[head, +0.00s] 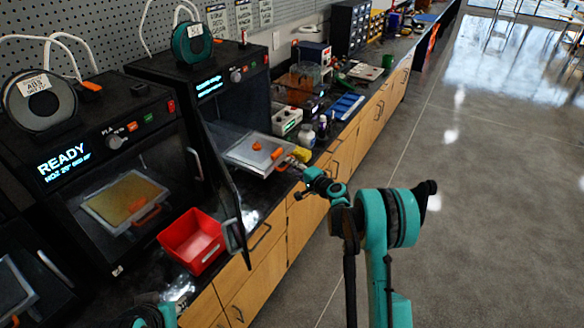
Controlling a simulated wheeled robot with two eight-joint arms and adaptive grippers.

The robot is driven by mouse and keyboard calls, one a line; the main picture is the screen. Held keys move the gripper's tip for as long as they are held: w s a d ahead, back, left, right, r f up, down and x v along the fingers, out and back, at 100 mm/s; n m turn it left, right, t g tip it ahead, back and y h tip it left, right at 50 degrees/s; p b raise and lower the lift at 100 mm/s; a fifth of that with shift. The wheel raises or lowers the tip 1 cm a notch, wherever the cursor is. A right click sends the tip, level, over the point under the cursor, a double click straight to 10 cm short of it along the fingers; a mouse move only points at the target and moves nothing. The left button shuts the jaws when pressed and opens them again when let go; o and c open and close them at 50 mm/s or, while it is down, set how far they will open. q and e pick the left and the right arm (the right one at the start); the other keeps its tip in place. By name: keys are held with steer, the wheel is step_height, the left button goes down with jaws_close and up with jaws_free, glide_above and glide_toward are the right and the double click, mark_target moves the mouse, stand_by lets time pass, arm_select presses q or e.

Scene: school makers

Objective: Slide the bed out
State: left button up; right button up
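The bed (245,150) is a pale plate in the middle printer (208,72). It sticks out of the printer's open front, with its near right edge over the counter. Small orange pieces (277,153) show on it. The printer's dark door (222,165) is swung open toward me. My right gripper (293,163) is at the bed's front right edge, where an orange handle seems partly hidden. The fingers are too small to tell whether they are open or closed on it. My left gripper is out of view; only part of that arm shows at the bottom.
A red bin (194,240) stands on the counter left of the open door. The nearer printer (95,150) reads READY, with a bed behind its front. Bottles (307,135), a white box (286,118) and a blue tray (345,106) lie beyond the bed. The floor at right is clear.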

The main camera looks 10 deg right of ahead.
steer(key=v, duration=1.1)
steer(key=shift+s, duration=0.3)
steer(key=shift+d, duration=0.1)
steer(key=s+a+r+n+g+h, duration=0.1)
steer(key=s+a+r+n+g, duration=0.15)
steer(key=s+a, duration=0.35)
steer(key=s+a+r+n+g, duration=0.2)
steer(key=s+a+r+n, duration=0.15)
steer(key=s, duration=0.45)
steer(key=s+d+f+n+g+h, duration=0.1)
steer(key=s+n+h, duration=0.1)
steer(key=s, duration=0.9)
steer(key=s+d+n+g+h, duration=0.1)
steer(key=s+n+g+h, duration=0.1)
steer(key=s, duration=0.9)
steer(key=n+h, duration=0.1)
steer(key=n, duration=0.1)
steer(key=shift+f+n, duration=0.3)
steer(key=shift+f, duration=0.1)
